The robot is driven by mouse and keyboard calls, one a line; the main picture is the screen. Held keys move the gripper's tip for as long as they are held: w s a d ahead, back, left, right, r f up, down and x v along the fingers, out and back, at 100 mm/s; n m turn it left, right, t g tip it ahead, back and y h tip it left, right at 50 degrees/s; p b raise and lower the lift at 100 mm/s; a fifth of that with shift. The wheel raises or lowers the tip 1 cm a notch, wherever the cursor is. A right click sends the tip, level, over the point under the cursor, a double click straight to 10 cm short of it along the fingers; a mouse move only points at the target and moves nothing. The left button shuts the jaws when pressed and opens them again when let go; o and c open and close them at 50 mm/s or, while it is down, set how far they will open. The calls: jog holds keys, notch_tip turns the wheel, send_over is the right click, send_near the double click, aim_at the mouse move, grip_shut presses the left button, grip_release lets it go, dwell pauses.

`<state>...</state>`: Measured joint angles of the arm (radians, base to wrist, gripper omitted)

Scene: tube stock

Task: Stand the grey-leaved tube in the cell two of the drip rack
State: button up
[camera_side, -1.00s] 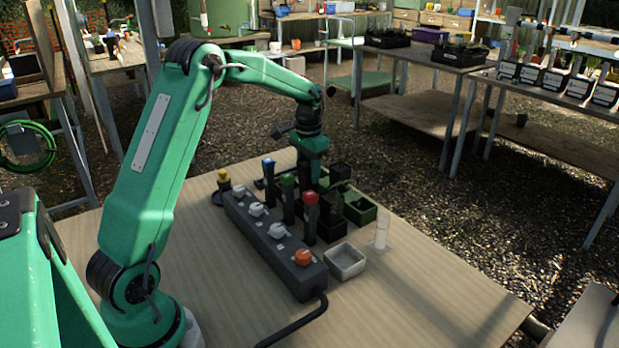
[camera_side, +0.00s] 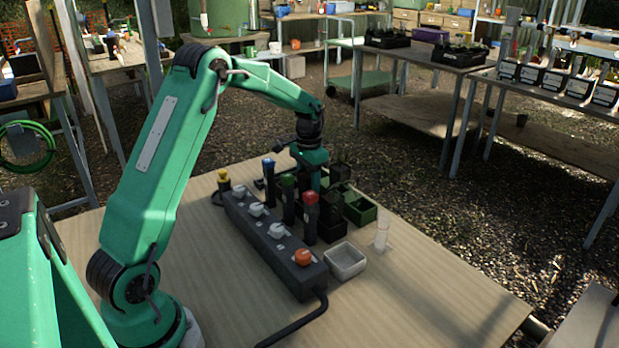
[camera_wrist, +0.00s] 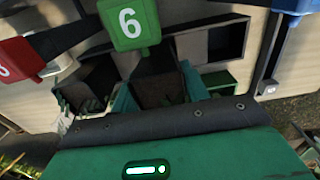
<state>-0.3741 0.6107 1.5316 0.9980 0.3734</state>
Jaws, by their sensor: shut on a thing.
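In the wrist view my gripper (camera_wrist: 160,92) has its teal fingers on either side of a dark square tube (camera_wrist: 152,92), shut on it. Soil and a little foliage show inside; I cannot tell whether the leaves are grey. In the side view my gripper (camera_side: 316,180) points down behind the green- and red-capped handles, and the tube is mostly hidden. A dark frame with rectangular compartments (camera_wrist: 245,40), apparently the drip rack, lies beyond the tube in the wrist view. I cannot read its cell numbers.
Handles with blue (camera_side: 268,162), green (camera_side: 288,181) and red (camera_side: 311,197) caps stand close to my gripper. A dark knobbed box (camera_side: 305,278) runs in front. Another planted tube (camera_wrist: 88,85), green trays (camera_side: 361,210) and a white tray (camera_side: 346,261) are nearby. The front right table is clear.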

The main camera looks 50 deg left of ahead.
jog(key=shift+f, duration=0.4)
jog(key=shift+f, duration=0.45)
dwell(0.8)
jog(key=o, duration=1.1)
jog(key=shift+o, duration=0.2)
jog(key=shift+r, duration=0.1)
jog(key=shift+r, duration=3.8)
